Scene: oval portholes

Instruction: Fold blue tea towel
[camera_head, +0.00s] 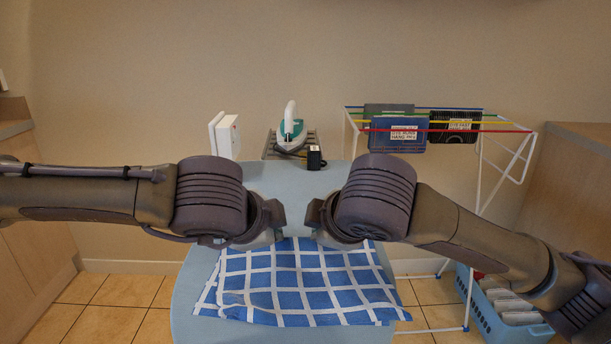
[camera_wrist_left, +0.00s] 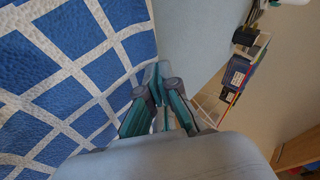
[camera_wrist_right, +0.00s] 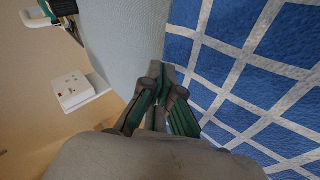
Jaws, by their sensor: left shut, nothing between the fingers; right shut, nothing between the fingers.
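The blue tea towel (camera_head: 298,284), with a white grid, lies spread on the light blue ironing board (camera_head: 190,318). It looks slightly rumpled, its near edge slants, and my arms cover part of its far edge. My left gripper (camera_head: 270,238) is at the towel's far side, left of centre; its fingers are shut and empty in the left wrist view (camera_wrist_left: 158,78), beside the towel's edge (camera_wrist_left: 70,70). My right gripper (camera_head: 325,238) faces it closely from the right, shut and empty in the right wrist view (camera_wrist_right: 162,78), beside the towel (camera_wrist_right: 240,85). Whether either touches cloth cannot be told.
A drying rack (camera_head: 478,190) holding dark and blue items stands right. A blue basket (camera_head: 490,318) sits on the floor. White wall boxes (camera_head: 229,136) are behind.

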